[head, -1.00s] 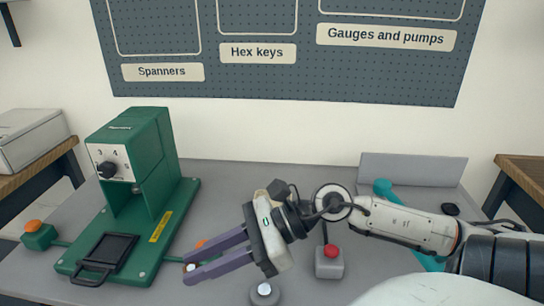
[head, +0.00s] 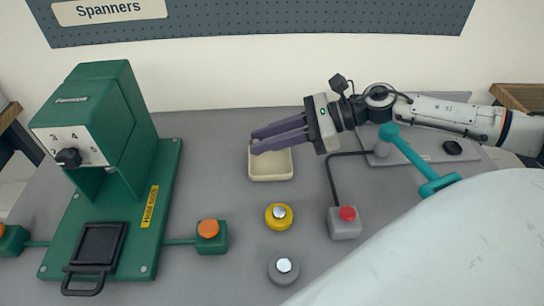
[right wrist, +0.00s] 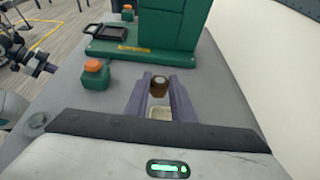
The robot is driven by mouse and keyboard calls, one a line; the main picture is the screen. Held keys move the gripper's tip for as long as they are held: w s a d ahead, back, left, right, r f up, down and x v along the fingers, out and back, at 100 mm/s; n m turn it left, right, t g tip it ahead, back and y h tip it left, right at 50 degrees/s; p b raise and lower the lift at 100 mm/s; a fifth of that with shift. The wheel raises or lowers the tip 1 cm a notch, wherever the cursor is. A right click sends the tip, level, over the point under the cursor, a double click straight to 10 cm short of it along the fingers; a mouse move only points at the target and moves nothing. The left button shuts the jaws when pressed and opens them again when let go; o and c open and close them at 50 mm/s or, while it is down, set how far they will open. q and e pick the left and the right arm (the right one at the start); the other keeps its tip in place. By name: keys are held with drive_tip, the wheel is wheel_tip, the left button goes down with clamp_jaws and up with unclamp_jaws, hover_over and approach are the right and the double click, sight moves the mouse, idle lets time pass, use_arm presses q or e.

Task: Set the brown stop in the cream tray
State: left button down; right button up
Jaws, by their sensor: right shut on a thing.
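The brown stop (right wrist: 158,87) is between the fingertips of my right gripper (right wrist: 159,82) in the right wrist view. In the head view my right gripper (head: 254,143) reaches in from the right, its purple fingers shut on the stop, which is mostly hidden there. The cream tray (head: 270,178) is a small square dish on the grey bench. The fingertips and stop are over its back left part, seemingly above it. The tray also shows below the stop in the right wrist view (right wrist: 160,114).
A green press (head: 105,130) with a dial stands at the left, with an orange-button box (head: 208,236) beside it. A yellow stop (head: 279,216) and a grey stop (head: 284,269) stand in front of the tray. A red-button box (head: 345,222) and teal handle (head: 408,150) are right.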

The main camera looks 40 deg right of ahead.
drive_tip(key=w+d+t, duration=0.1)
drive_tip(key=w+d, duration=0.1)
drive_tip(key=d, duration=0.2)
drive_tip(key=m, duration=0.1)
hover_over(277, 164)
drive_tip(key=shift+h, duration=0.3)
wheel_tip(277, 164, down, 5)
drive_tip(key=shift+f+p, duration=0.1)
drive_tip(key=shift+p, duration=0.2)
wheel_tip(277, 164, down, 5)
drive_tip(key=shift+r, duration=0.2)
drive_tip(key=shift+f, duration=0.2)
drive_tip(key=o, duration=1)
